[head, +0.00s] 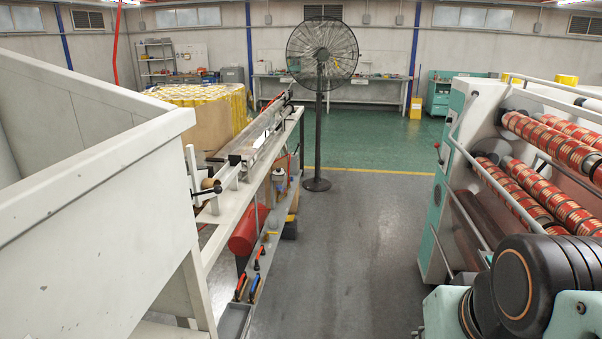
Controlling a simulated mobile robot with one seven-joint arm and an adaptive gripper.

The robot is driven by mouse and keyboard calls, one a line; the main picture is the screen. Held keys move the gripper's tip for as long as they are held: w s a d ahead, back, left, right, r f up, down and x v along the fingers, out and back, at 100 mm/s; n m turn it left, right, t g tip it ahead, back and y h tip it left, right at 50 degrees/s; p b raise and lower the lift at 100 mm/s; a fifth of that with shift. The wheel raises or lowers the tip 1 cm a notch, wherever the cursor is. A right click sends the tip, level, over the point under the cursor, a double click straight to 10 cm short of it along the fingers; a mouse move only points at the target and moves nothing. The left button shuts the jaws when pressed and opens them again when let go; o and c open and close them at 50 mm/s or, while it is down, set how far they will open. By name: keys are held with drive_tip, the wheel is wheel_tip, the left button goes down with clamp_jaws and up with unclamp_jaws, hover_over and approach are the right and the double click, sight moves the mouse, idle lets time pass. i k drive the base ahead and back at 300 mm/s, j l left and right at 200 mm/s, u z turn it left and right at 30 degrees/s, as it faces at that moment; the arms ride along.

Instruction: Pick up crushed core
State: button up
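A short brown cardboard core (209,184) shows at the near end of the long bench machine (258,138), beside a light grey lever. It is small in the head view, and I cannot tell whether it is crushed. No other loose core can be clearly made out. My gripper is not in view.
A large grey panelled structure (75,190) fills the left side. A rewinding machine (470,130) with red patterned rolls (560,140) stands at the right.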

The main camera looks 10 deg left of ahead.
sight(207, 183)
drive_tip(key=i, duration=1.2)
drive_tip(key=u, duration=0.05)
